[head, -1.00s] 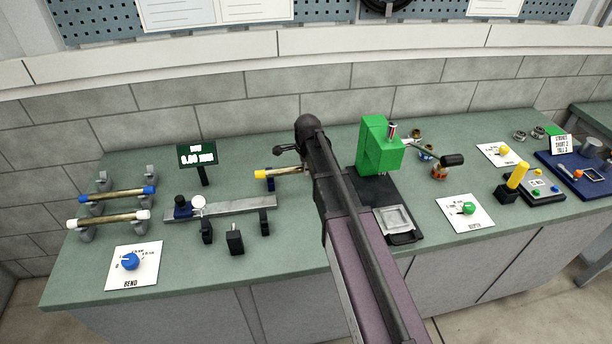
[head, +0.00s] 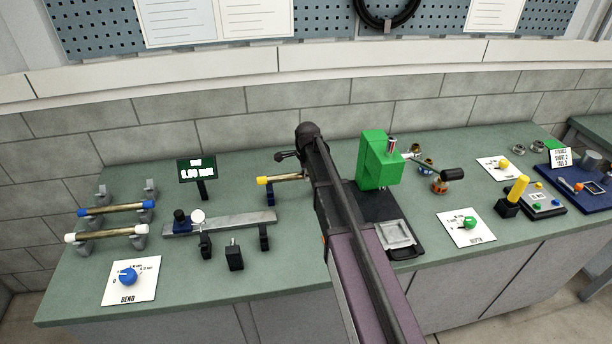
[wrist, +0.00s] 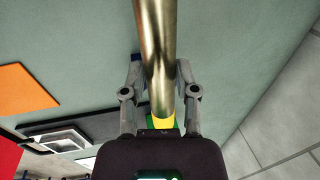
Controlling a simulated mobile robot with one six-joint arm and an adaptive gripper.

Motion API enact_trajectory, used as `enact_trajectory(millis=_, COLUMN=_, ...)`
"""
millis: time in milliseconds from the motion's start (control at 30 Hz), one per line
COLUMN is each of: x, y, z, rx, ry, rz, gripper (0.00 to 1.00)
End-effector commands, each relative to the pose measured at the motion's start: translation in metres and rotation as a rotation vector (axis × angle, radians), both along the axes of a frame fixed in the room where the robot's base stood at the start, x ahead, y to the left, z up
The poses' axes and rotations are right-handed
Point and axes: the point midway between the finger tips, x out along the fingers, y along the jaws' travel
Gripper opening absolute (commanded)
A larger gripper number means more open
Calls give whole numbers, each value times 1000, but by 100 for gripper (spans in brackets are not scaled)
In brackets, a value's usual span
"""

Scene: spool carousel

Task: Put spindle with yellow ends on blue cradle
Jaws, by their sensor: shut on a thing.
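The spindle with yellow ends is a brass-coloured rod. In the head view, its left yellow end (head: 264,180) shows, and the right part is hidden behind my arm. In the wrist view, the rod (wrist: 155,45) runs between my fingers, with a yellow end at the bottom. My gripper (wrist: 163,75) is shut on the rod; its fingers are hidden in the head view. The blue cradle (head: 270,187) shows just under the left yellow end. I cannot tell whether the rod touches it. A small blue part also shows behind the left finger in the wrist view.
On the left, a blue-ended spindle (head: 117,208) and a white-ended spindle (head: 107,234) lie on grey supports. A metal bar (head: 222,222) with a gauge stands in front of the blue cradle. A green press (head: 378,160) stands right of my arm.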

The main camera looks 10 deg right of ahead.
Motion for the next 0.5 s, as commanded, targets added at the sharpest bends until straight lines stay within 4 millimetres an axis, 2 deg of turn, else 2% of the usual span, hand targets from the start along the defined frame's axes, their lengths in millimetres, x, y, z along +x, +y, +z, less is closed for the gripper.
enact_trajectory(millis=300, x=0, y=0, z=-25, rx=1, ry=-1, rz=0, gripper=0)
enact_trajectory(millis=500, x=0, y=0, z=-34, rx=1, ry=-1, rz=0, gripper=0)
